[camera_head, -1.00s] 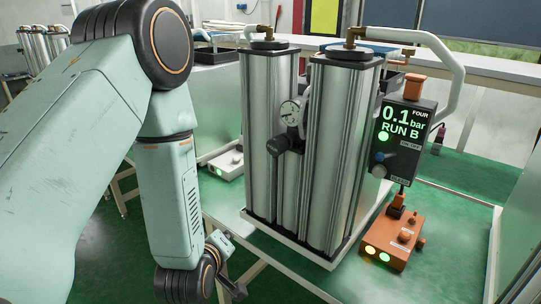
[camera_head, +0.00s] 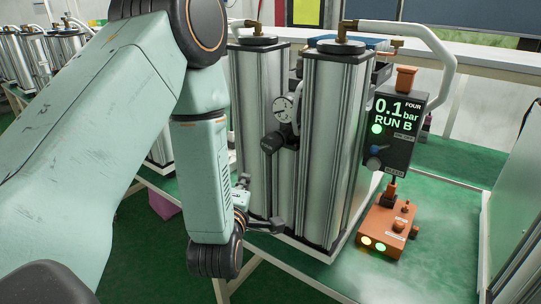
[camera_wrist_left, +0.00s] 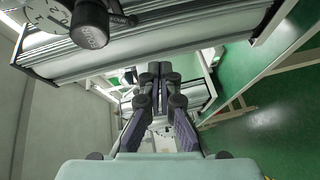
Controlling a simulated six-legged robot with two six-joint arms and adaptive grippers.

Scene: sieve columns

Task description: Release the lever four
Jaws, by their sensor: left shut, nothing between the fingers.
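A dark control box (camera_head: 393,128) marked FOUR reads 0.1 bar RUN B, with a lit green lamp and a blue-tipped knob (camera_head: 376,155). Below it an orange box (camera_head: 388,232) carries small orange knobs and two lit lamps. I cannot tell which of these parts is the lever. My left gripper (camera_head: 279,227) is low beside the silver columns (camera_head: 334,150), left of both boxes and apart from them. In the left wrist view its fingers (camera_wrist_left: 160,72) are shut and empty. My right gripper is not in view.
A round gauge (camera_head: 284,108) and black knob (camera_head: 271,143) sit between the columns; they also show in the left wrist view as the gauge (camera_wrist_left: 45,14) and black knob (camera_wrist_left: 90,24). A white pipe (camera_head: 447,75) arches behind the box. Green table (camera_head: 450,215) lies bare at right.

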